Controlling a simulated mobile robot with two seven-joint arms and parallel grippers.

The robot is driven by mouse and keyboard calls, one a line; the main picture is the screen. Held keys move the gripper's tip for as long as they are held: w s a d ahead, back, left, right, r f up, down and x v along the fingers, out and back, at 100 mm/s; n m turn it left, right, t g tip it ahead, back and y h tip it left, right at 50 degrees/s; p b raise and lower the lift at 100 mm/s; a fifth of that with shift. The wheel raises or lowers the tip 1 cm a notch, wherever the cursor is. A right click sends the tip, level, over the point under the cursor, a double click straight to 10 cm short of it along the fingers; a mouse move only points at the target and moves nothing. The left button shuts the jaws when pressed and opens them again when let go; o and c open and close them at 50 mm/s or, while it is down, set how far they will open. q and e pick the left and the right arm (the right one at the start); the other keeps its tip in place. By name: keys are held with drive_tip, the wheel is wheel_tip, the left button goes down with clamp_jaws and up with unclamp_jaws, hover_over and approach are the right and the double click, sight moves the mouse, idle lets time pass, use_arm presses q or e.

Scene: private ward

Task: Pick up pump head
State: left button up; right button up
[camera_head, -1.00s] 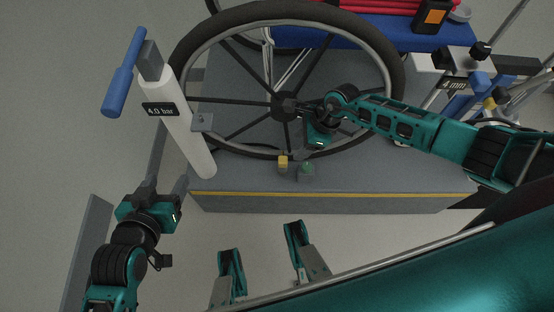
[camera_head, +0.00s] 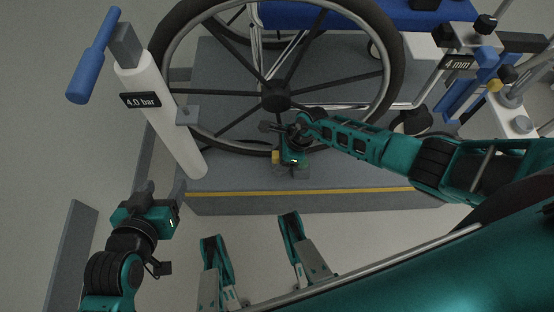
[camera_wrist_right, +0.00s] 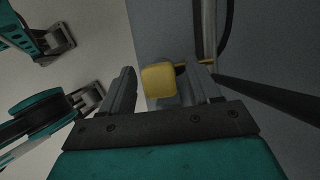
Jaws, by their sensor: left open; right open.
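A small yellow block (camera_head: 276,157), which looks like the pump head, is by the bottom of the wheel on the grey platform; its identity is not certain. In the right wrist view the yellow block (camera_wrist_right: 158,80) shows between the two fingers, with a grey part behind it. My right gripper (camera_head: 291,171) is over this spot, pointing down, open with a finger on either side; contact is not visible. The arm partly hides the block in the head view. My left gripper (camera_head: 161,190) is open and empty at the lower left, left of the platform.
A white pump cylinder (camera_head: 168,125) labelled 4.0 bar, with a blue handle (camera_head: 94,58), stands left of the wheel. The large wheelchair wheel (camera_head: 392,90) rises behind my right gripper. The platform (camera_head: 235,203) has a yellow front stripe.

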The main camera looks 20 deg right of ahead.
drive_tip(key=shift+r, duration=0.1)
drive_tip(key=shift+c, duration=0.3)
drive_tip(key=c, duration=0.3)
clamp_jaws()
drive_tip(key=shift+d+r, duration=0.1)
